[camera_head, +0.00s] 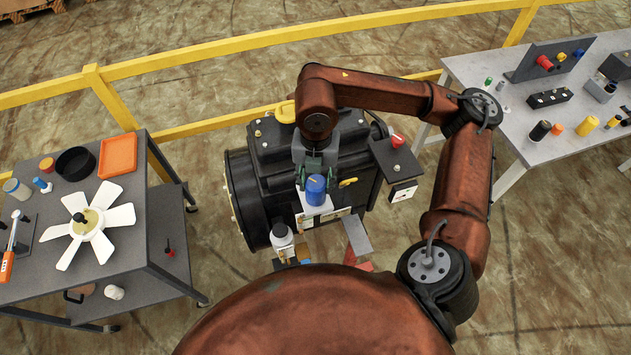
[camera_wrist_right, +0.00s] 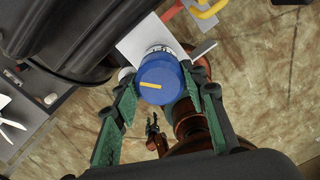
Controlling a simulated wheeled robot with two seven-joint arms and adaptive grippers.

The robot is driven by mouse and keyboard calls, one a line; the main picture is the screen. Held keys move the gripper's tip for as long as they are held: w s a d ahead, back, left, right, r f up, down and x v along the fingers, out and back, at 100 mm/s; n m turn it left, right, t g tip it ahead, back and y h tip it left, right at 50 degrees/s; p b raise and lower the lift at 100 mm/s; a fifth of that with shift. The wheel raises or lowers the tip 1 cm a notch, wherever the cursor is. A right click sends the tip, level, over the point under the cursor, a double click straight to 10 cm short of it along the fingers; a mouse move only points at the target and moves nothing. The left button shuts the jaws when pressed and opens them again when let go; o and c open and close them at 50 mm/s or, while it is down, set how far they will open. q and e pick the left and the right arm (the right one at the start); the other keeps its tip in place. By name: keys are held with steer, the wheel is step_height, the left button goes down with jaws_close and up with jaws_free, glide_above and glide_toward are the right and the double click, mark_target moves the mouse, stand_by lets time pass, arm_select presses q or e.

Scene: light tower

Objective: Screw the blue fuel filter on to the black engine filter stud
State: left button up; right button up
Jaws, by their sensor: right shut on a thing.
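The blue fuel filter (camera_head: 316,189) is a short blue cylinder with a yellow mark on its top. It stands over a pale bracket (camera_head: 325,205) on the side of the black engine (camera_head: 265,180). My right gripper (camera_head: 317,172) is shut on the filter, with a green finger on either side in the right wrist view (camera_wrist_right: 160,85). The black stud is hidden, and I cannot tell whether the filter touches it. A small dark claw, seemingly my left gripper (camera_wrist_right: 153,125), shows far below in the right wrist view; its opening is unclear.
A white-bodied filter (camera_head: 282,240) sits beside the blue one. A control box (camera_head: 398,165) is to the right. A dark cart (camera_head: 150,220) with a white fan (camera_head: 95,225) stands left. A parts table (camera_head: 515,125) stands right, and a yellow rail (camera_head: 200,53) runs behind.

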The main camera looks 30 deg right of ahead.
steer(key=m, duration=0.5)
steer(key=shift+s+f, duration=0.1)
steer(key=shift+f, duration=0.25)
steer(key=o, duration=0.9)
steer(key=shift+m, duration=0.6)
steer(key=o, duration=0.6)
steer(key=shift+r, duration=0.1)
steer(key=shift+r, duration=0.15)
steer(key=shift+w+r, duration=0.2)
steer(key=shift+r, duration=0.1)
step_height(320, 180, up, 11)
steer(key=shift+r, duration=0.1)
